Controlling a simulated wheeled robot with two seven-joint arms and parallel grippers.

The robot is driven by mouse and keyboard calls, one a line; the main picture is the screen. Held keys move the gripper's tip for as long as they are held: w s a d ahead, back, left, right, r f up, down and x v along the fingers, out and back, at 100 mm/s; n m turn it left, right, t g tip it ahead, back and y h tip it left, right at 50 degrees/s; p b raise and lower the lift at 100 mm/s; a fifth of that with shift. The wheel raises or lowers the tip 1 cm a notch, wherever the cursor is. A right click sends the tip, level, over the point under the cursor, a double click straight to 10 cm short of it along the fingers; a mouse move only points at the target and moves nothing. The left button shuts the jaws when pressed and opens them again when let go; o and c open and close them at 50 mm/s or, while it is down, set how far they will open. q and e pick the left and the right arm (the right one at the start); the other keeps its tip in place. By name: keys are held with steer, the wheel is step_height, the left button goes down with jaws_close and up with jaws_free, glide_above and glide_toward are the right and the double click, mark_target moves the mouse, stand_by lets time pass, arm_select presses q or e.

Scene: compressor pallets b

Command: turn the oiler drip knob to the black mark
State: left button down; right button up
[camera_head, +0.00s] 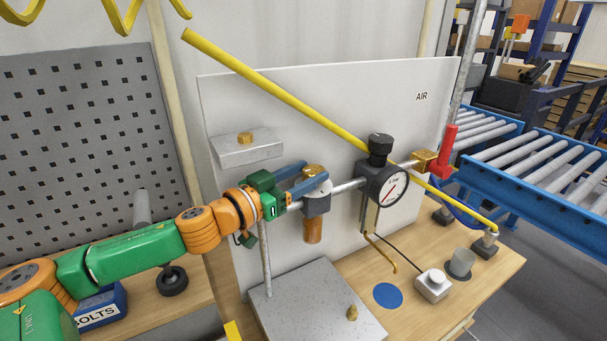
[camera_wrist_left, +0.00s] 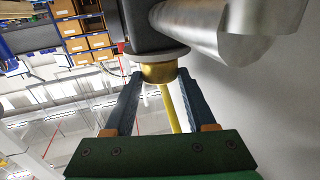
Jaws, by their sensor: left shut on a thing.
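The oiler on the air line has a grey body (camera_head: 317,205), an amber bowl (camera_head: 313,232) below and a brass drip knob (camera_head: 314,170) on top. My left gripper (camera_head: 308,182) reaches in from the left at the height of the knob, with its blue fingers on either side of it. In the left wrist view the brass knob (camera_wrist_left: 159,72) sits between the tips of my left gripper (camera_wrist_left: 160,84), under a flange. The gripper is shut on the knob. I cannot make out the black mark; the fingers partly cover the knob. My right gripper is not in view.
A regulator with a black knob (camera_head: 380,146) and pressure gauge (camera_head: 388,189) stands right of the oiler. A red valve handle (camera_head: 447,152) is farther right. A grey block (camera_head: 247,150) is at upper left.

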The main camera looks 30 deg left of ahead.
mark_target(306, 178)
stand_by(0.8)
arm_select(q)
steer(key=c, duration=0.5)
jaws_free()
steer(key=shift+w+d+f, duration=0.1)
steer(key=shift+w+f, duration=0.05)
steer(key=shift+w, duration=0.25)
steer(key=s+b, duration=0.1)
steer(key=b, duration=0.2)
steer(key=s+f+b, duration=0.1)
steer(key=b, duration=0.3)
steer(key=shift+s+a, duration=0.2)
steer(key=shift+a, duration=0.15)
steer(key=b+v, duration=0.3)
steer(key=b, duration=0.1)
steer(key=shift+s+a+r, duration=0.1)
steer(key=shift+s+r, duration=0.2)
steer(key=shift+s, duration=0.1)
steer(key=shift+s+a+r, duration=0.1)
steer(key=shift+s+r, duration=0.1)
steer(key=shift+s, duration=0.2)
